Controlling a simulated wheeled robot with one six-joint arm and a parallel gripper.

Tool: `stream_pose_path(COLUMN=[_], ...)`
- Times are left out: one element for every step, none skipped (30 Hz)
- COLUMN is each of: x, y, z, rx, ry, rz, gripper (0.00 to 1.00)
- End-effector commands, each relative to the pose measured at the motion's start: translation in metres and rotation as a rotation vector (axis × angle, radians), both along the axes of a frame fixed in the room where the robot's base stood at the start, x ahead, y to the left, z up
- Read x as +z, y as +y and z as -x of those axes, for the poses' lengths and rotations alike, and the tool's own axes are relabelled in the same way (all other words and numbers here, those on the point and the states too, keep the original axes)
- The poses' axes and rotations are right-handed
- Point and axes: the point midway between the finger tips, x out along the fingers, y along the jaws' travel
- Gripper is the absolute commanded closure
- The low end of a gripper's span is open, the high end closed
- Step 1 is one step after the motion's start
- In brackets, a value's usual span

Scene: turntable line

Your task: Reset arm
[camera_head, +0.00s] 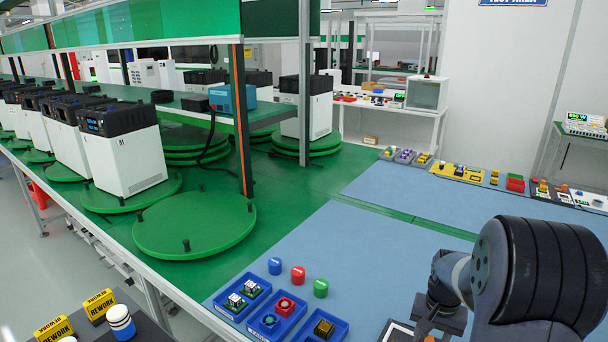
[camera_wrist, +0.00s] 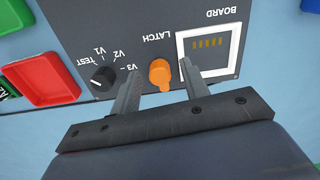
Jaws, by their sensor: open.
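In the wrist view my gripper (camera_wrist: 160,72) is open, with one finger on either side of the orange latch knob (camera_wrist: 159,76). I cannot tell whether the fingers touch the knob. The knob sits on a dark test panel (camera_wrist: 105,35) marked LATCH, BOARD and TEST, beside a black selector dial (camera_wrist: 103,77) and a white-framed board slot (camera_wrist: 208,45). In the head view my arm reaches down at the lower right. My gripper is mostly cut off there by the bottom edge, over a partly visible panel.
Blue trays (camera_head: 284,312) holding small parts lie left of the arm, with blue, red and green caps behind them. A red bin (camera_wrist: 45,75) is beside the panel. An empty green turntable (camera_head: 194,228) stands farther left. The blue mat (camera_head: 350,255) is largely clear.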

Motion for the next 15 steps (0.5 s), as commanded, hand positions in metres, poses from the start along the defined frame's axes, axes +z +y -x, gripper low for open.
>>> stream_pose_path(x=[-0.0006,-0.0006,-0.0006,-0.0007,-0.0007,-0.0007,-0.0007,-0.0008,-0.0008,-0.0007,-0.0008,-0.0008,-0.0008,-0.0008,-0.0008], y=[0.0000,0.0000,0.0000,0.0001,0.0001,0.0001,0.0001,0.0001,0.0001,0.0002,0.0002,0.0001,0.0001,0.0001,0.0002], z=[-0.0001,-0.0001,-0.0001,0.0000,0.0000,0.0000,0.0000,0.0000,0.0000,-0.0001,-0.0001,-0.0002,-0.0002,-0.0002,-0.0003], rx=[0.037,0.062,0.095,0.119,0.143,0.175,0.199,0.223,0.256,0.280,0.305,0.337,0.361,0.385,0.417], ry=[0.000,0.000,0.000,0.000,0.000,0.000,0.000,0.001,0.001,0.001,0.000,0.000,0.000,0.000,0.000], rz=[0.000,0.000,0.000,0.000,0.000,0.000,0.000,0.000,0.000,0.000,0.000,0.000,0.000,0.000,0.000], gripper=[0.57,0.57,0.57,0.57,0.57,0.57,0.57,0.57,0.57,0.57,0.57,0.57,0.57,0.57,0.57])
